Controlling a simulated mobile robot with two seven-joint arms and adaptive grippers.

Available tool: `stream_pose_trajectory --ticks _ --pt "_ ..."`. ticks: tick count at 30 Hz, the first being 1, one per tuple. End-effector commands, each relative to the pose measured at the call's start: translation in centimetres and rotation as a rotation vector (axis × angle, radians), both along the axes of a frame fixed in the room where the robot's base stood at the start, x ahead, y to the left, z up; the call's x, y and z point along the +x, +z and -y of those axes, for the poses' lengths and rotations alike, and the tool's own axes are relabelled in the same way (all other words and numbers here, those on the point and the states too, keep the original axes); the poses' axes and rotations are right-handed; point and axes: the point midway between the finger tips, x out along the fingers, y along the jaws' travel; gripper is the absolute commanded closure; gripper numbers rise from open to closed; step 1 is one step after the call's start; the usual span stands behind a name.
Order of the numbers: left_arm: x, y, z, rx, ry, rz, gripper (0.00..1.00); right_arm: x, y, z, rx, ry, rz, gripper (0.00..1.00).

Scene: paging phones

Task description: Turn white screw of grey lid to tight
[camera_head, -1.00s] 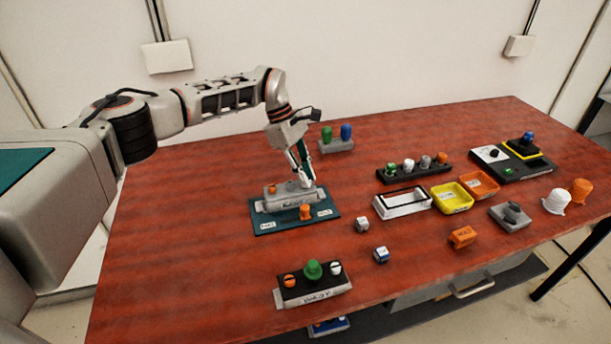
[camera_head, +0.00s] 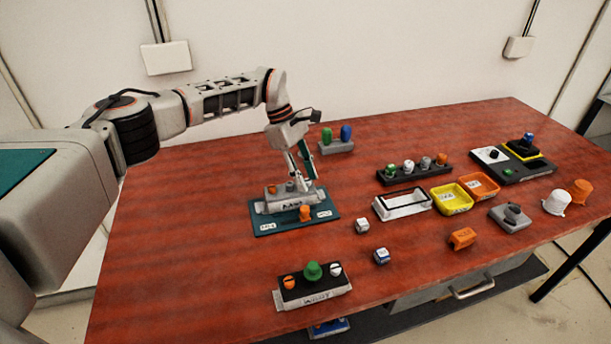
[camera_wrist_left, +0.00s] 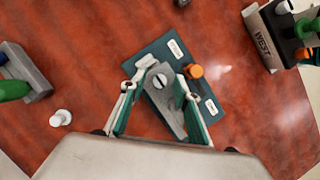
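The grey lid (camera_head: 288,202) lies on a teal mat (camera_head: 262,230) at the table's left. In the left wrist view the lid (camera_wrist_left: 166,101) shows a pale slotted screw head (camera_wrist_left: 161,81) on top. My left gripper (camera_head: 303,182) is over the lid. In the left wrist view its two fingers (camera_wrist_left: 167,70) are spread apart to either side of the screw, with a gap around it. Whether they touch the lid is unclear. An orange knob (camera_wrist_left: 195,71) stands on the mat beside one finger. My right gripper is out of view.
A black-topped box (camera_head: 312,291) with a green knob stands in front, and a stand with green and blue knobs (camera_head: 336,146) behind. A white slotted piece (camera_wrist_left: 60,118) is on the table beside the mat. Trays and small blocks lie to the right.

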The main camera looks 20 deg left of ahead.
Motion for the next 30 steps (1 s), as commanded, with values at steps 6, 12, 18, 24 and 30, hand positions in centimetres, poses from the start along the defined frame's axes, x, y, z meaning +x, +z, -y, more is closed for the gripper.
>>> stream_pose_trajectory --ticks 6,12,18,24,30 --pt "0.3 2.0 -0.8 0.0 0.001 0.003 0.69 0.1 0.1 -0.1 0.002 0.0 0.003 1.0" --pt "0.6 5.7 -2.3 0.001 0.002 0.004 0.69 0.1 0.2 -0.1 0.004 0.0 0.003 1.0" --pt "0.8 9.1 -3.7 0.0 0.002 0.003 0.69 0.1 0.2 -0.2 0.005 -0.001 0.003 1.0" --pt "0.9 10.8 -4.4 0.001 0.001 0.0 0.69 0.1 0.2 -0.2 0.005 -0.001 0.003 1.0" --pt "0.9 11.1 -4.5 0.0 0.0 0.0 0.69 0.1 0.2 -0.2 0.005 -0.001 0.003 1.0"
